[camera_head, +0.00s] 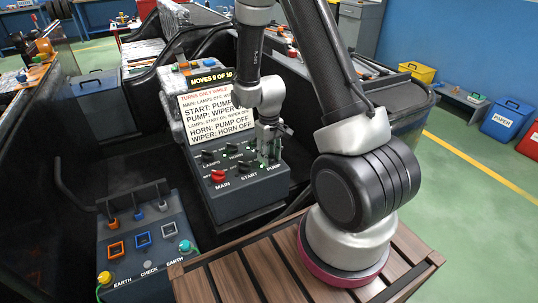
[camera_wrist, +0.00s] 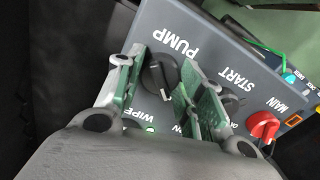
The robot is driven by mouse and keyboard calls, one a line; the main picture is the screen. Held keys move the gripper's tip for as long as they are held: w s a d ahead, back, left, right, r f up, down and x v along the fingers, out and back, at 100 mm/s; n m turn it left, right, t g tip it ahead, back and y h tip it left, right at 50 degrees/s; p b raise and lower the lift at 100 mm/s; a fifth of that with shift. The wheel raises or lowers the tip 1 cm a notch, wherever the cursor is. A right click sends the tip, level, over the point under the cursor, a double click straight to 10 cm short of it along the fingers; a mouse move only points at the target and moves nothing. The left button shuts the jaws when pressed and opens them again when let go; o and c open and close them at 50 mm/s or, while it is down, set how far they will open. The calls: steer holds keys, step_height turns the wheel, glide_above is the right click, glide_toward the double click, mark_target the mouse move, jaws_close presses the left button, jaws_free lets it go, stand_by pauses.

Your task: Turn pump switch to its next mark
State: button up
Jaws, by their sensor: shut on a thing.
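The pump switch (camera_wrist: 158,74) is a dark round knob with a pale pointer line, next to the white word PUMP on the grey control box (camera_head: 240,200). My gripper (camera_wrist: 163,86) has its green-padded fingers on both sides of this knob and is shut on it. In the head view my gripper (camera_head: 268,150) reaches down onto the right end of the box and hides most of the pump switch. The dark START switch (camera_head: 248,167) and the red MAIN switch (camera_head: 218,177) stand to its left. The exact mark at the pointer is unclear.
A rule sign (camera_head: 222,112) stands behind the switches, with a "MOVES 9 OF 10" display (camera_head: 211,77) above it. The START switch (camera_wrist: 231,98) is close beside one finger. A second box (camera_head: 150,245) with levers is at lower left. A slatted wooden deck (camera_head: 235,280) is in front.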

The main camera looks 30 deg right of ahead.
mark_target(269, 154)
stand_by(0.4)
steer(key=o, duration=1)
steer(key=shift+r, duration=0.1)
step_height(269, 154, up, 12)
steer(key=shift+f, duration=0.1)
steer(key=shift+f, duration=0.1)
